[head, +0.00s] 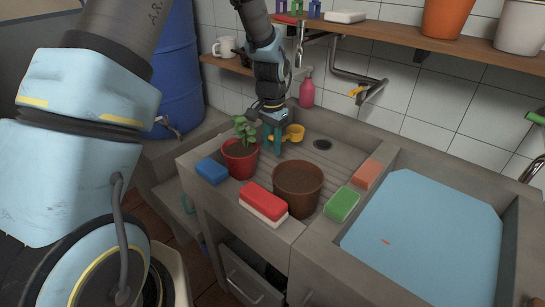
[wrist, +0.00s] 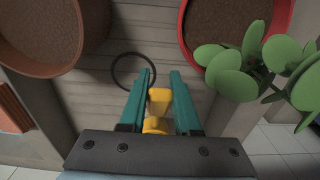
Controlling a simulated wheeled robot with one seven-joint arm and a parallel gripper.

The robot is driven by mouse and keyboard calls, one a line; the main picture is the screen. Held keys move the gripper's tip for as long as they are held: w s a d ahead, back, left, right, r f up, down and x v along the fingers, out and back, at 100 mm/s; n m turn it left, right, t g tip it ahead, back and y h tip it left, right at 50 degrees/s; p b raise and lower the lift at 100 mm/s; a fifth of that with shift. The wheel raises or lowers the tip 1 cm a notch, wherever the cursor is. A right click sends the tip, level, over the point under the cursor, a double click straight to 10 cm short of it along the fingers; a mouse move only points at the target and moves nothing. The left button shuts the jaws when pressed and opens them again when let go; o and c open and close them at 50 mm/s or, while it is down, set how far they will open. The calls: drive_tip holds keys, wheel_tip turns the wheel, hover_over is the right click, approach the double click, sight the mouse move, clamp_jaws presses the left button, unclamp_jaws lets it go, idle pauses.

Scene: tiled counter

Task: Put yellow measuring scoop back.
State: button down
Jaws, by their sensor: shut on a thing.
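The yellow measuring scoop (head: 294,133) shows beside my gripper (head: 272,143), low over the grooved drainboard, just behind the red plant pot. In the wrist view, my gripper (wrist: 162,75) has its teal fingers shut on the yellow scoop (wrist: 158,100). The scoop's yellow part lies between the fingers. The rest of it is hidden by the gripper's base in that view. I cannot tell whether the scoop touches the drainboard.
A red pot with a plant (head: 240,158) and a brown pot (head: 298,188) stand close by. Blue, red, green and orange sponges lie around them. A wooden shelf (head: 400,35) and pink bottle (head: 307,93) are behind. A water-filled basin (head: 425,235) is right.

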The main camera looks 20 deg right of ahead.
drive_tip(key=shift+f+p, duration=0.5)
drive_tip(key=shift+f, duration=2.45)
drive_tip(key=shift+f, duration=0.1)
drive_tip(key=c, duration=0.6)
unclamp_jaws()
wheel_tip(320, 180, up, 12)
drive_tip(key=b, duration=0.3)
drive_tip(key=shift+s+a, duration=0.1)
drive_tip(key=shift+a, duration=0.05)
